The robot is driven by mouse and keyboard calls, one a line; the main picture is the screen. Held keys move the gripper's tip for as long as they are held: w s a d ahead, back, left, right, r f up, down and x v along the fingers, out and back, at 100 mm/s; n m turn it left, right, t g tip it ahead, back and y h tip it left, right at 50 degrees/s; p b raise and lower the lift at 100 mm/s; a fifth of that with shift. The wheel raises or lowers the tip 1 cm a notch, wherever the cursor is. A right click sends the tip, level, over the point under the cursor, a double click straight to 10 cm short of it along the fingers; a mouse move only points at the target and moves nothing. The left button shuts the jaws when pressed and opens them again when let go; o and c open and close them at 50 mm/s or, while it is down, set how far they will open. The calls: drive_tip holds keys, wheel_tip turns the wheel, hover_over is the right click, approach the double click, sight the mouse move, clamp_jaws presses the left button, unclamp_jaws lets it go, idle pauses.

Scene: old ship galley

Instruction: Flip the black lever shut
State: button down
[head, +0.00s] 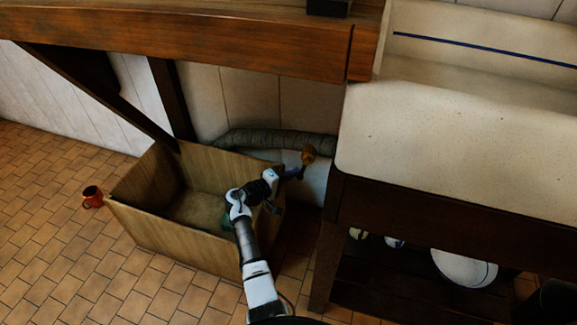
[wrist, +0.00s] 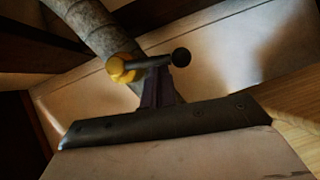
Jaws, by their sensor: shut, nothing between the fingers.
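The black lever (wrist: 181,57) shows in the wrist view as a short dark bar with a round knob at its right end. Its left end meets a yellow rounded fitting (wrist: 122,68). The yellow fitting also shows in the head view (head: 308,155), against the wall below the counter; the lever is too small to make out there. My gripper (wrist: 158,76) is shut and empty, its fingers reaching up to the middle of the bar. I cannot tell whether they touch it. In the head view my gripper (head: 295,172) is just below and left of the yellow fitting.
A thick ribbed pipe (head: 275,140) runs along the wall behind. A wooden bin (head: 175,235) stands below my arm. A wooden beam (head: 200,38) hangs above, and the sink (head: 460,150) is at right.

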drive_tip(key=shift+s+d+f+n+h+b, duration=0.1)
drive_tip(key=shift+d+f+n+h+b, duration=0.3)
drive_tip(key=shift+b, duration=0.2)
drive_tip(key=shift+d, duration=0.2)
drive_tip(key=shift+s+a, duration=0.1)
drive_tip(key=shift+s, duration=0.05)
